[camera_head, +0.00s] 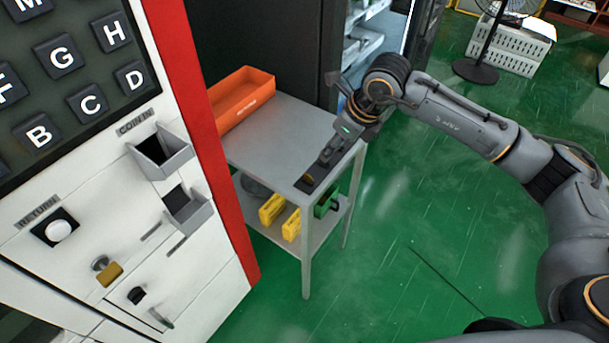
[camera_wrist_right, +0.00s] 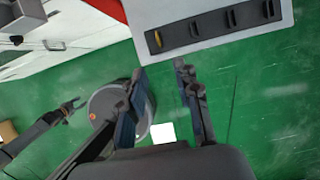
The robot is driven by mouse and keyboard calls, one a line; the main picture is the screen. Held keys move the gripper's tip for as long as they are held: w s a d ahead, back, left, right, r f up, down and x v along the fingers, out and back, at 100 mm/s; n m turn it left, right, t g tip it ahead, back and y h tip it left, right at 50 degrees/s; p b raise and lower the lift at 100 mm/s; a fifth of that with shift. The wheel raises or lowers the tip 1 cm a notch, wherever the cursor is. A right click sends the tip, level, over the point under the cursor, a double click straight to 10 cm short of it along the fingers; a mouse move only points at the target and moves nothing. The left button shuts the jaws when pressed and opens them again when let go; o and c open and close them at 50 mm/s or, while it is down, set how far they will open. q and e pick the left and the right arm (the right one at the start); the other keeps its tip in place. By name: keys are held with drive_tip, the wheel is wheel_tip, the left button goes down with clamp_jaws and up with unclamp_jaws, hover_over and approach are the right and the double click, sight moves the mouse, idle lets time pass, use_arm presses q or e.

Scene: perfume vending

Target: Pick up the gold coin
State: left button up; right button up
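The gold coin (camera_wrist_right: 155,39) stands in the leftmost slot of a black coin holder (camera_wrist_right: 210,26) in the right wrist view. The holder lies near the edge of a grey cart top. In the head view the coin (camera_head: 309,179) shows small at the near end of the holder. My right gripper (camera_wrist_right: 162,72) is open and empty, its fingertips apart from the holder and just below it in the picture. In the head view my right wrist hangs by the cart's right edge and partly covers the holder. My left gripper (camera_wrist_right: 73,104) shows open at the left of the right wrist view.
An orange bin (camera_head: 242,98) sits at the back of the cart top (camera_head: 265,150). Yellow boxes (camera_head: 272,208) stand on its lower shelf. The vending machine (camera_head: 215,270) stands close at the left. Green floor right of the cart is open; a fan (camera_head: 478,70) stands farther back.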

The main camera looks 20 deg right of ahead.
drive_tip(key=p, duration=0.1)
hover_over(309, 175)
drive_tip(key=s+d, duration=0.2)
wheel_tip(309, 175, down, 7)
drive_tip(key=shift+a+f+p, duration=0.25)
drive_tip(key=shift+f+p, duration=0.3)
drive_tip(key=shift+f, duration=0.15)
drive_tip(key=p+x, duration=0.1)
drive_tip(key=x, duration=0.2)
drive_tip(key=shift+w+a+f, duration=0.15)
drive_tip(key=shift+f, duration=0.1)
drive_tip(key=shift+w+f, duration=0.1)
drive_tip(key=shift+f, duration=0.3)
drive_tip(key=shift+c, duration=0.4)
clamp_jaws()
